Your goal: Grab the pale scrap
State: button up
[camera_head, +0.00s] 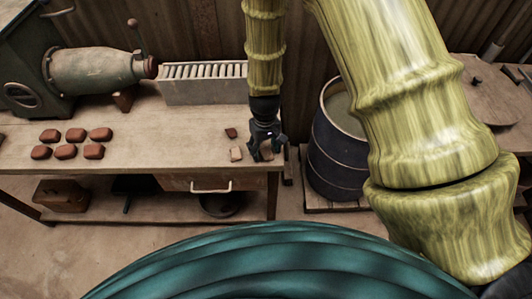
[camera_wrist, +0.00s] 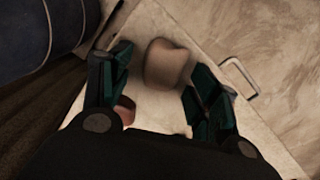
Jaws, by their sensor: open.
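The pale scrap (camera_head: 236,154) is a small tan-pink block on the right part of the workbench, near its front edge. In the wrist view the pale scrap (camera_wrist: 167,64) lies on the bench top, in the gap between the fingers and toward their tips. My gripper (camera_head: 266,152) points down over the right end of the bench, just right of the scrap in the head view. It is open; its fingers (camera_wrist: 153,85) are apart in the wrist view, with nothing held.
A dark red scrap (camera_head: 231,133) lies behind the pale one. Several red tiles (camera_head: 75,135) sit farther left. A barrel (camera_head: 335,150) stands right of the bench (camera_head: 165,140). A drawer handle (camera_head: 211,187) sticks out in front. The press (camera_head: 100,70) stands at the back left.

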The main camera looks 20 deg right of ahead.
jog(key=c, duration=1.1)
jog(key=shift+r, duration=0.15)
